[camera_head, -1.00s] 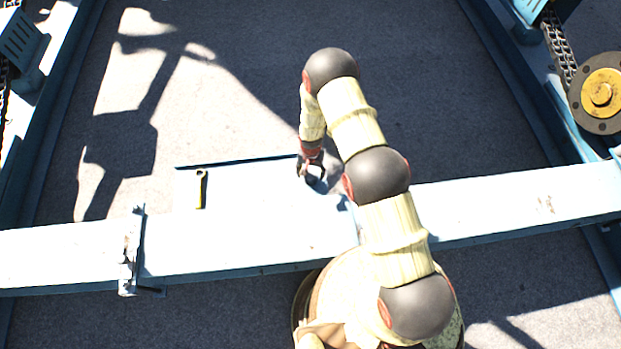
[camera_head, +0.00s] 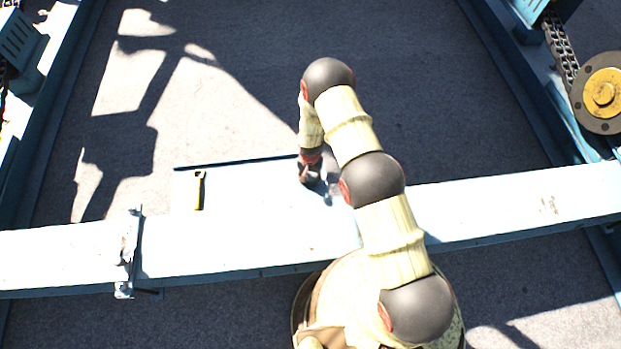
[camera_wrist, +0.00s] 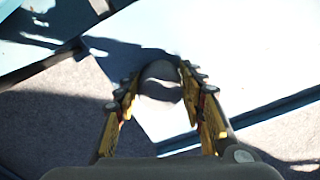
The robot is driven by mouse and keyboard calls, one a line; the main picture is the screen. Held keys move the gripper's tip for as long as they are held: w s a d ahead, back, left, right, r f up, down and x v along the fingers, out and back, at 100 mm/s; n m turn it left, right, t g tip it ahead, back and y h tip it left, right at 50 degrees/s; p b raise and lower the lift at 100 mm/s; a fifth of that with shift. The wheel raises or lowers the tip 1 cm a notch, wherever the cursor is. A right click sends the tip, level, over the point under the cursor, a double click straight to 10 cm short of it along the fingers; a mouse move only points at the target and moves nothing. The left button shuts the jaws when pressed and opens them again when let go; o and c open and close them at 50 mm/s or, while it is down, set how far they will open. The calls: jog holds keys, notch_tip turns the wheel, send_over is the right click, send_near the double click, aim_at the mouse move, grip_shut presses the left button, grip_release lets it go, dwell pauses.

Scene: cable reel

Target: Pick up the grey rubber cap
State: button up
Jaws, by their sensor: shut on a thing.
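The grey rubber cap (camera_wrist: 160,82) is a dark round piece between the two yellow-sided fingers of my gripper (camera_wrist: 161,90) in the wrist view. The fingers are shut on it, one on each side. In the head view my gripper (camera_head: 311,178) points down at the pale blue-white plate (camera_head: 250,205), near its back right corner. The cap is too small and shaded to make out there. I cannot tell whether it still touches the plate.
A small yellow and dark tool (camera_head: 199,190) lies on the left part of the plate. A pale beam (camera_head: 490,205) runs across the scene, with a bracket (camera_head: 130,250) at left. A yellow-hubbed wheel (camera_head: 602,94) and chain (camera_head: 562,50) stand at right. Grey floor lies beyond.

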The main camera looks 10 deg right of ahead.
aim_at(310, 177)
jog(key=c, duration=0.5)
jog(key=shift+c, duration=0.2)
jog(key=shift+r, duration=0.1)
jog(key=shift+r, duration=0.3)
notch_tip(310, 177, up, 2)
jog(key=shift+r+p, duration=0.2)
jog(key=shift+p, duration=0.7)
jog(key=shift+s+a+r+p, duration=0.8)
jog(key=shift+s+a+r, duration=0.3)
jog(key=shift+s+r, duration=0.75)
jog(key=shift+s+a+r+p, duration=0.85)
jog(key=shift+s+a+r, duration=0.45)
jog(key=shift+s, duration=1)
jog(key=shift+s+a+r+p, duration=0.8)
jog(key=shift+s+a+r, duration=0.15)
jog(key=shift+s+r, duration=0.95)
jog(key=shift+s+f, duration=0.15)
